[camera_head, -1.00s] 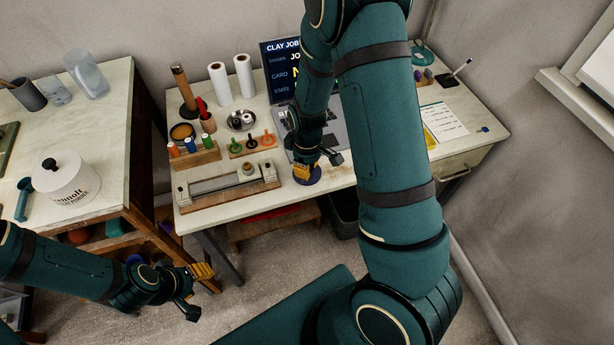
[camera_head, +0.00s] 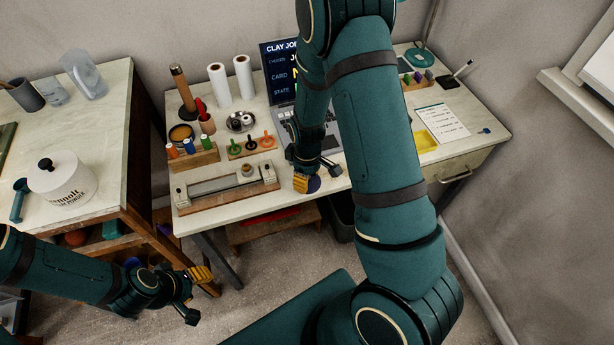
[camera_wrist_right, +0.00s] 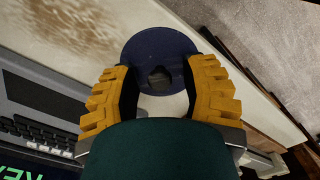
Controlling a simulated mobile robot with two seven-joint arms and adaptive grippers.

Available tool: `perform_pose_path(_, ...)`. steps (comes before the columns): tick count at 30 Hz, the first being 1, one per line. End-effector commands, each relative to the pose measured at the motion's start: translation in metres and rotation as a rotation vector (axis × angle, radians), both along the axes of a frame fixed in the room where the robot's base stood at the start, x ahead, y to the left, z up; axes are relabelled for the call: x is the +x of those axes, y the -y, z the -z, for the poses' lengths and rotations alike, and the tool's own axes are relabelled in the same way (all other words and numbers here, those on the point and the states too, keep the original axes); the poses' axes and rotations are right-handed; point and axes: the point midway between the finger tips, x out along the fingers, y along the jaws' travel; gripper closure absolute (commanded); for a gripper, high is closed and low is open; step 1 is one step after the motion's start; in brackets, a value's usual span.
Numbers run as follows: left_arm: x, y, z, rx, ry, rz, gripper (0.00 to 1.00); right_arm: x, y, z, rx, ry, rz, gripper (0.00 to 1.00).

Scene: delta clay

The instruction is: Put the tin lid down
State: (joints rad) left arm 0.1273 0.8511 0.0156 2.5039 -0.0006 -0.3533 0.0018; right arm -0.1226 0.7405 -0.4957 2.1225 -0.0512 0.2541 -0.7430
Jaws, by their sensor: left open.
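The tin lid appears to be a round dark blue disc with a dark centre (camera_wrist_right: 160,50), seen between and beyond my right fingertips in the right wrist view. My right gripper (camera_wrist_right: 160,85) has its orange fingers spread on either side of it. In the head view the disc (camera_head: 314,185) shows at the worktable's front edge, partly hidden by my right gripper (camera_head: 311,180). Whether it rests on the top is unclear. My left gripper (camera_head: 200,293) is open and empty, low in front of the tables.
The worktable (camera_head: 225,213) holds a wooden-based metal bar (camera_head: 225,185), coloured tools (camera_head: 250,144), a laptop (camera_head: 325,135) and a paper sheet (camera_head: 442,122). A white tin (camera_head: 62,178) stands on the left table. A dark bin (camera_head: 342,215) is below the front edge.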

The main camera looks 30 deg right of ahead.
Motion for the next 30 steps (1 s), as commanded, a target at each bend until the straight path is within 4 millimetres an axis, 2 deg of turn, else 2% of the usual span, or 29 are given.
perform_pose_path(5, 0.000, 0.000, -0.002, 0.000, 0.000, 0.000, 0.53, 0.000, 0.000, -0.003, 0.000, 0.000, 0.000, 0.56)
perform_pose_path(8, -0.001, 0.000, -0.006, 0.000, -0.002, 0.001, 0.53, 0.001, 0.000, -0.012, 0.000, 0.002, 0.000, 0.56)
perform_pose_path(21, -0.006, 0.001, -0.031, -0.003, -0.014, 0.003, 0.53, 0.001, 0.000, -0.098, 0.001, 0.004, -0.001, 0.56)
perform_pose_path(27, -0.005, 0.001, -0.036, -0.002, -0.012, 0.001, 0.53, 0.000, 0.000, -0.119, 0.001, 0.001, -0.001, 0.56)
perform_pose_path(30, -0.004, 0.001, -0.037, -0.002, -0.012, 0.000, 0.53, -0.002, -0.004, -0.118, 0.006, 0.000, 0.009, 0.56)
